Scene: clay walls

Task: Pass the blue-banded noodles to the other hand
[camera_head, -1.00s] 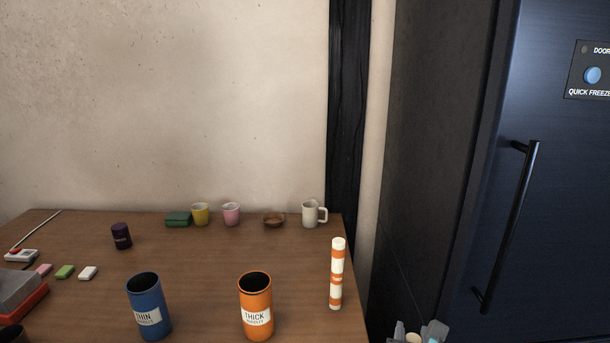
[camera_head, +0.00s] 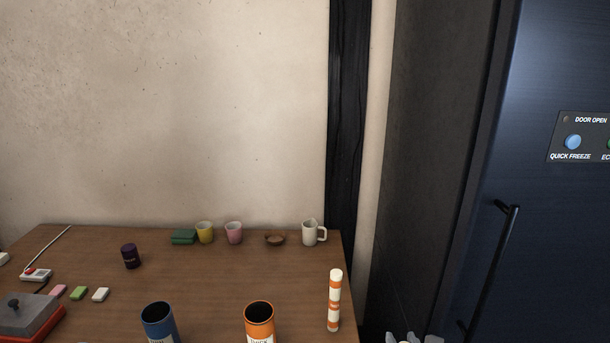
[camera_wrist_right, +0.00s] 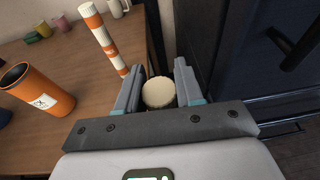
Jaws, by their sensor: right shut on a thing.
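My right gripper (camera_head: 414,339) shows only at the bottom edge of the head view, beyond the table's right edge. In the right wrist view my right gripper (camera_wrist_right: 159,92) is shut on the noodles (camera_wrist_right: 158,92), seen end-on as a round cream top between the fingers. Its side and any blue band are hidden. An orange-banded noodle pack (camera_head: 334,300) stands upright on the table to the left of the right gripper; it also shows in the wrist view (camera_wrist_right: 101,38). My left gripper is not in view.
A blue THIN canister (camera_head: 159,322) and an orange THICK canister (camera_head: 260,322) stand open at the front of the wooden table (camera_head: 205,285). Cups, a bowl (camera_head: 275,239) and a mug (camera_head: 311,233) line the back. A dark fridge (camera_head: 450,200) is on the right.

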